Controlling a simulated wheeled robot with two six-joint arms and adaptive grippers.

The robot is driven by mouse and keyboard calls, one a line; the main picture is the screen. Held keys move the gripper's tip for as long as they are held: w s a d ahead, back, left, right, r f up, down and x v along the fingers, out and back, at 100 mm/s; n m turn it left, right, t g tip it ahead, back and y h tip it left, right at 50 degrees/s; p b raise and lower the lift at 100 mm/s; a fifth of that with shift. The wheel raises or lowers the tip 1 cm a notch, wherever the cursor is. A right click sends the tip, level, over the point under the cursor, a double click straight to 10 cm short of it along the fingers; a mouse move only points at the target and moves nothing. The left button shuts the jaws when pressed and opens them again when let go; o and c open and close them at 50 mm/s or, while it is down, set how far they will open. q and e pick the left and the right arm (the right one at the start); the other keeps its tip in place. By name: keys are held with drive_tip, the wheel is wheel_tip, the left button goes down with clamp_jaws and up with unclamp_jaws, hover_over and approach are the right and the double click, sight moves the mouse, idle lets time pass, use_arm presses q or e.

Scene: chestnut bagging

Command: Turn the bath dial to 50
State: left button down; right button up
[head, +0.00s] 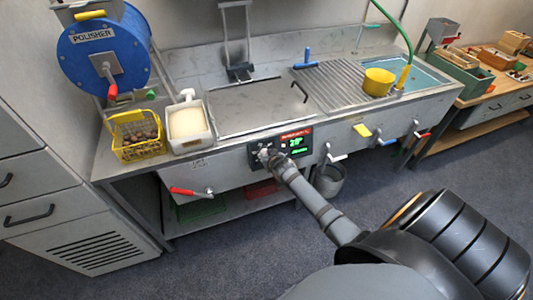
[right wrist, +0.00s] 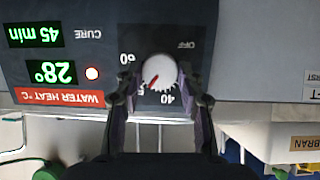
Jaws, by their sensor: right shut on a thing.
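The bath dial (right wrist: 160,73) is a white round knob with a red pointer line, on a dark panel (right wrist: 195,35). The right wrist view shows it upside down. The pointer slants to the lower left of the picture, between the marks 40 and 60; the 50 mark is largely hidden beside a finger. My right gripper (right wrist: 160,100) is shut on the dial, one finger on each side. In the head view my right gripper (head: 268,157) reaches the panel on the bath front and covers most of the dial. My left gripper is not in view.
The display (right wrist: 55,72) reads 28° under WATER HEAT and 45 min for CURE. A yellow basket (head: 138,150) and white tub (head: 190,142) stand on the bench.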

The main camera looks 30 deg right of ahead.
drive_tip(key=shift+s+m+y+p, duration=0.1)
drive_tip(key=shift+m+y+p, duration=0.25)
drive_tip(key=shift+m, duration=0.35)
drive_tip(key=shift+f, duration=0.15)
drive_tip(key=o, duration=1.2)
drive_tip(key=shift+c, duration=0.2)
drive_tip(key=v, duration=1.2)
drive_tip(key=shift+d, duration=0.1)
